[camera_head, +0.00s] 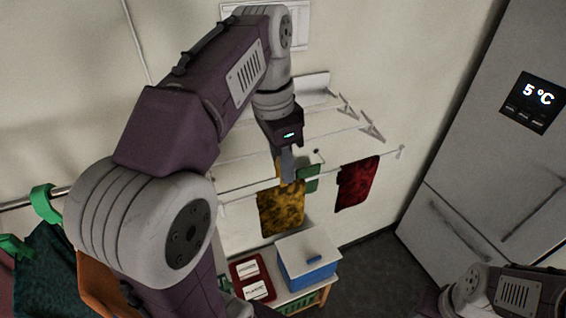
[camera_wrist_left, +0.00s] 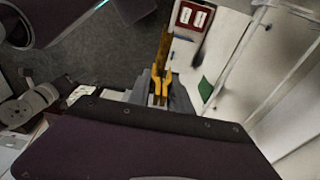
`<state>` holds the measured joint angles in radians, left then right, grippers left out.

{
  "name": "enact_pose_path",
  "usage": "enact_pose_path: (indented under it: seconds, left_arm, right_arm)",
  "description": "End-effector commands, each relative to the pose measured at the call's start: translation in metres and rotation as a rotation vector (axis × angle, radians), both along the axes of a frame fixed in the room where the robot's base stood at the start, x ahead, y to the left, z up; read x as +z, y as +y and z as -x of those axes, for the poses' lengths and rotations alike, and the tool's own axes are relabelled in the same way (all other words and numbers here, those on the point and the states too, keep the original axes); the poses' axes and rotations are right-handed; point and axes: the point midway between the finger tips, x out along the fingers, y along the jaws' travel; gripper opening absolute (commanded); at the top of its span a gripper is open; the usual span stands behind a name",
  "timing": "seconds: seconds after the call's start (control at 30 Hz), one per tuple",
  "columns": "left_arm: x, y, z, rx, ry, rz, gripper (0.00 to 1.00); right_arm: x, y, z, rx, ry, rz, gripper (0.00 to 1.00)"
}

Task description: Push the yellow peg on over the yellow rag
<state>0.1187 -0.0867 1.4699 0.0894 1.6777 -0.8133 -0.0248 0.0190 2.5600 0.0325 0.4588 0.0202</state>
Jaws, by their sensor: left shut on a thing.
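The yellow rag (camera_head: 281,210) hangs from a rod of the wall drying rack. In the left wrist view it shows nearly edge-on (camera_wrist_left: 165,46). My left gripper (camera_head: 287,172) points down at the rag's top edge and is shut on the yellow peg (camera_wrist_left: 160,84). The peg's prongs point towards the rag's edge and seem to meet it there. I cannot tell whether they straddle the cloth and rod. In the head view a sliver of yellow (camera_head: 278,168) shows beside the fingers. My right gripper is not in view; only part of my right arm shows at lower right.
A green item (camera_head: 311,182) hangs just right of my left gripper, and a dark red rag (camera_head: 357,184) hangs further right. Below stand a blue box with a white lid (camera_head: 308,274) and a red tray (camera_head: 238,270). A fridge (camera_head: 480,190) stands at right.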

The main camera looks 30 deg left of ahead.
Motion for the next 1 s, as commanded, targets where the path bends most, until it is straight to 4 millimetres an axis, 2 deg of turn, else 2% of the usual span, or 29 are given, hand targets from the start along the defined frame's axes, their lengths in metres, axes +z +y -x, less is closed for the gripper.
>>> enact_pose_path:
  seconds: [1.0]
  left_arm:
    - [-0.021, 0.0, 0.0, 0.0, -0.001, 0.0, 0.0]
  right_arm:
    - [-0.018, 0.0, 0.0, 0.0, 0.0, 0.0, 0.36]
